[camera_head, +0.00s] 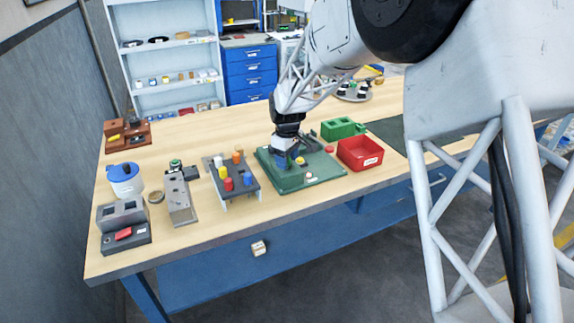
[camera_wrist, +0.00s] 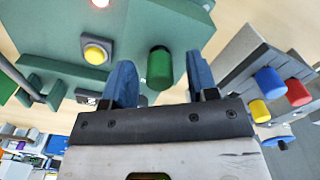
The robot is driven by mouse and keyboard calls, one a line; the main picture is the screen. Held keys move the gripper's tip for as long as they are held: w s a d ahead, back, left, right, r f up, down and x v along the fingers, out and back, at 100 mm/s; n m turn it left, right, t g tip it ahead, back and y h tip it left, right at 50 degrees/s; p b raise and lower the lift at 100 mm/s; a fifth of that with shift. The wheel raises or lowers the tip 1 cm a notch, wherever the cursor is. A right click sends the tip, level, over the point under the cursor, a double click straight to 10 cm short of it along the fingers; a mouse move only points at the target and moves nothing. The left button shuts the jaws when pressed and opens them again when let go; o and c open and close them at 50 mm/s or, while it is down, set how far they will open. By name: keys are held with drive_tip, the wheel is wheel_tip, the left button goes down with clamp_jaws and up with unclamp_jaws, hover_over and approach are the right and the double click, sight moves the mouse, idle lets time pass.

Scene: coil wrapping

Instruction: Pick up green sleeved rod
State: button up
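The green sleeved rod (camera_wrist: 160,67) shows in the wrist view as a short dark-green cylinder standing on the green fixture (camera_wrist: 40,28). My gripper (camera_wrist: 161,82) has two blue fingers spread apart. In the head view my gripper (camera_head: 284,160) points down over the left part of the green fixture (camera_head: 318,180), and I cannot make out the rod there.
A grey rack (camera_head: 233,190) with yellow, red, orange and blue sleeved rods stands just left of the fixture. A yellow button (camera_wrist: 95,54) is on the fixture. The table behind is largely clear.

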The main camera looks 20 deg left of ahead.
drive_tip(key=c, duration=0.9)
drive_tip(key=shift+r, duration=0.15)
wheel_tip(320, 180, up, 10)
drive_tip(key=shift+f, duration=0.15)
idle(0.5)
